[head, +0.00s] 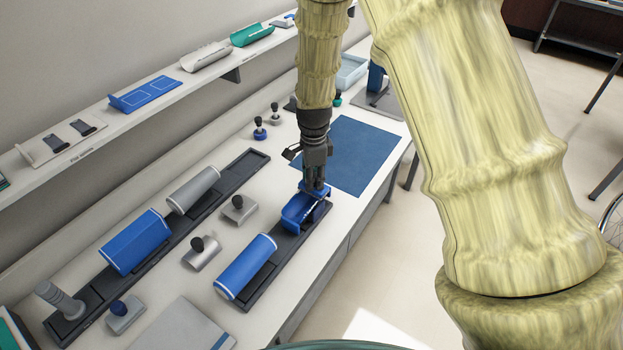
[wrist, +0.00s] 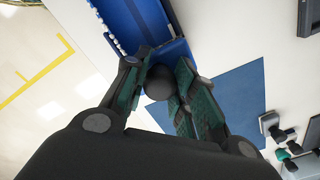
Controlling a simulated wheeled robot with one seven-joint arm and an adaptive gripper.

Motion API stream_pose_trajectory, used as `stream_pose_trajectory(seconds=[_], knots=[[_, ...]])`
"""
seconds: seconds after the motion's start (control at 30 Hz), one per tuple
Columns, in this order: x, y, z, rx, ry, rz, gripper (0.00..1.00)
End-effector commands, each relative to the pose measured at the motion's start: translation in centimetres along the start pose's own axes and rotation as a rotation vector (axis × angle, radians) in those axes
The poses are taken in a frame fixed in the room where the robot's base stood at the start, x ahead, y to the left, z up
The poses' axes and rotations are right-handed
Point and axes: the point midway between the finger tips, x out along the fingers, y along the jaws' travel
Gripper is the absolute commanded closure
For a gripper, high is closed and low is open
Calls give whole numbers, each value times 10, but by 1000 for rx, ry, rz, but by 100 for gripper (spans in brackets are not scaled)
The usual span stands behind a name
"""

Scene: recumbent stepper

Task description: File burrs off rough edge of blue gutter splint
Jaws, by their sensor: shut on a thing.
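The blue gutter splint (head: 297,212) is an open trough on the near dark rail, right of centre in the head view. A row of white bumps shows along its edge; these also appear on the blue splint (wrist: 143,14) in the wrist view. My gripper (head: 317,187) points down at the splint's far end. In the wrist view my gripper (wrist: 157,92) is shut on a dark round knob (wrist: 160,82), close against the blue surface. The base under the knob is mostly hidden by the fingers and blends with the blue.
Other knobbed tools (head: 202,252) stand between the two rails (head: 85,300). A large blue splint (head: 246,266) lies on the near rail. A blue mat (head: 352,153) lies beyond my gripper. A shelf (head: 110,121) runs along the left wall. The table's right edge is close to the near rail.

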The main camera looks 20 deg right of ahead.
Motion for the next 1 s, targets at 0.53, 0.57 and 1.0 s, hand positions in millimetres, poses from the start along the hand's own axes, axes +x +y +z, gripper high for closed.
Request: stream_pose_trajectory(seconds=[0.53,0.57,1.0], knots=[[1,8,6,0,0,4,93],[1,9,7,0,0,4,93],[0,15,14,0,0,2,93]])
